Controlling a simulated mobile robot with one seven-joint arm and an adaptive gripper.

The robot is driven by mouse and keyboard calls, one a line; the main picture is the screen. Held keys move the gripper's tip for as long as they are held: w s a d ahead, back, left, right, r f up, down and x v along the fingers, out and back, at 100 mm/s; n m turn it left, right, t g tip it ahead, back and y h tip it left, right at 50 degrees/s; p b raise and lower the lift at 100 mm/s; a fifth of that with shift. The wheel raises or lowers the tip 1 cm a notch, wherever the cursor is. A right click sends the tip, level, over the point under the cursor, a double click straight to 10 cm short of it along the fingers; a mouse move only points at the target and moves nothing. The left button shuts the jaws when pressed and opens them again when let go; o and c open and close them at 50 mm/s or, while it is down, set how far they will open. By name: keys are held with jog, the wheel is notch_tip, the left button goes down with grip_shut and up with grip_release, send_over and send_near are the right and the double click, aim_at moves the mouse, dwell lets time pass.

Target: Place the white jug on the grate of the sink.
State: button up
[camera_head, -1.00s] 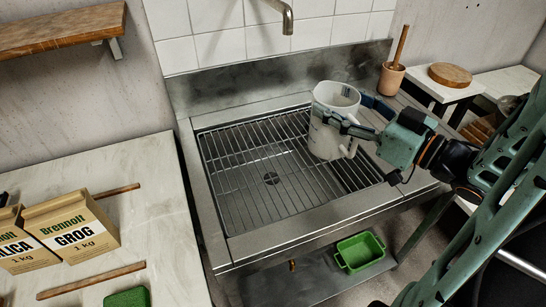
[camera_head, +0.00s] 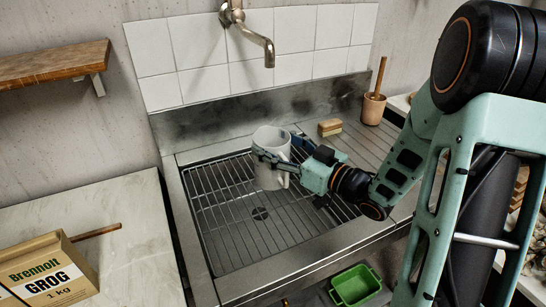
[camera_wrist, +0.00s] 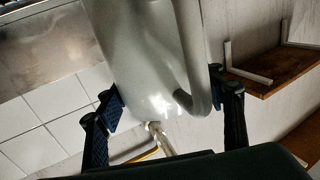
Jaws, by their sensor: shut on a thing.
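The white jug (camera_head: 268,178) is upright over the back part of the sink's grate (camera_head: 230,215). I cannot tell whether its base touches the bars. My gripper (camera_head: 280,156) reaches in from the right and is shut on the jug, with one finger across its front and the other at its far side. In the wrist view the jug (camera_wrist: 140,50) fills the upper middle, its handle showing, between the two dark fingers of my gripper (camera_wrist: 168,98). The jug hides part of the grate behind it.
The tap (camera_head: 262,40) hangs from the tiled wall above the sink. A sponge-like block (camera_head: 330,127) and a terracotta pot (camera_head: 373,109) stand at the back right. A green tub (camera_head: 355,285) sits below the sink. The grate's front and left are clear.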

jog(key=shift+w+a+f+b, duration=0.1)
jog(key=shift+f+b, duration=0.05)
jog(key=shift+f, duration=0.8)
jog(key=shift+w+a+f+b, duration=0.1)
jog(key=shift+f+b, duration=0.05)
jog(key=shift+f, duration=0.75)
jog(key=shift+f, duration=0.2)
jog(key=o, duration=1.5)
jog(key=shift+o, duration=0.2)
jog(key=shift+r, duration=0.1)
jog(key=shift+r, duration=0.25)
jog(key=v, duration=1.2)
